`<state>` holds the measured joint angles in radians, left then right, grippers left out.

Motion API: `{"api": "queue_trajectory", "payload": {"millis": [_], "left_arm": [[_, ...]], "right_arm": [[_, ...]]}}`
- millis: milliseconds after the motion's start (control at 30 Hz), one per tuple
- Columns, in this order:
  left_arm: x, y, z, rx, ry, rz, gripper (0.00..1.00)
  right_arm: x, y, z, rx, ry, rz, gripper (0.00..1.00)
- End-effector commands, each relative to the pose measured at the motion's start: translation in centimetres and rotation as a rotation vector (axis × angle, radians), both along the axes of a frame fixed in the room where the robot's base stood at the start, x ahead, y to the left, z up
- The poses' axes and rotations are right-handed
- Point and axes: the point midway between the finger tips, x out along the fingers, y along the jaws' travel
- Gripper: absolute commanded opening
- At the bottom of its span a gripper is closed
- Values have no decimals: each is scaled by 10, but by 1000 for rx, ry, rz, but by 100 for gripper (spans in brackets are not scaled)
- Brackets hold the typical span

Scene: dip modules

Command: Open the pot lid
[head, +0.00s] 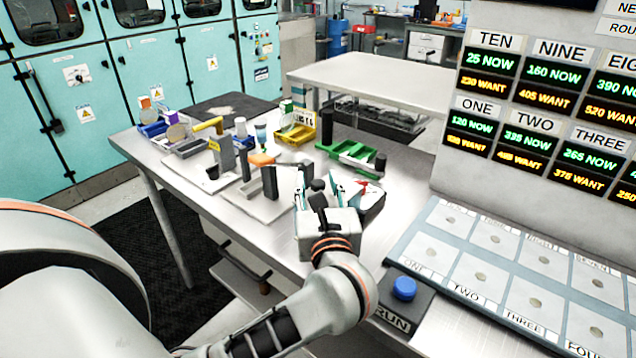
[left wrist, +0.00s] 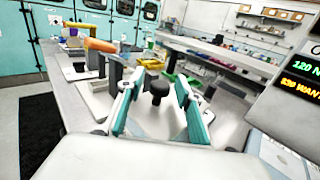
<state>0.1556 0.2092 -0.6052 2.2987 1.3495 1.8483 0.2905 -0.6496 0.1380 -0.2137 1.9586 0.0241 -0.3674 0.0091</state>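A black round knob (head: 318,185), which looks like the pot lid's handle, stands over the workbench at the centre of the head view. In the left wrist view the same knob (left wrist: 159,90) shows between my teal fingers, with gaps on both sides. A pale surface under it may be the lid; my fingers and wrist hide most of it and any pot below. My left gripper (head: 325,187) is open, its fingers apart on either side of the knob; they also show in the left wrist view (left wrist: 160,82). My right gripper is not in view.
On the workbench (head: 407,160) stand a fixture with an orange-topped block (head: 262,159), a green tray (head: 358,153), a yellow bin (head: 296,133) and blue bins. A blue RUN button (head: 404,288) and a slotted panel (head: 470,250) lie to the right. Dark posts stand close left of the gripper.

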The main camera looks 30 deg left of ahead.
Motion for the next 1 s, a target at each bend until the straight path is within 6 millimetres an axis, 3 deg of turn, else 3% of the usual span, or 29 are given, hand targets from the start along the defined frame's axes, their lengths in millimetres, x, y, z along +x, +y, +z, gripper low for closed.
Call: {"api": "queue_trajectory", "payload": {"millis": [167,300,667,1000], "left_arm": [[0,0,0,0,0,0,33],[0,0,0,1,1,0,0],[0,-1,0,30,0,-1,0],[-1,-9,10,238,-16,-1,0]], "right_arm": [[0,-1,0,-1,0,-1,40],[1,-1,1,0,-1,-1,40],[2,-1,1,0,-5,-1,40],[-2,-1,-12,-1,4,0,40]]}}
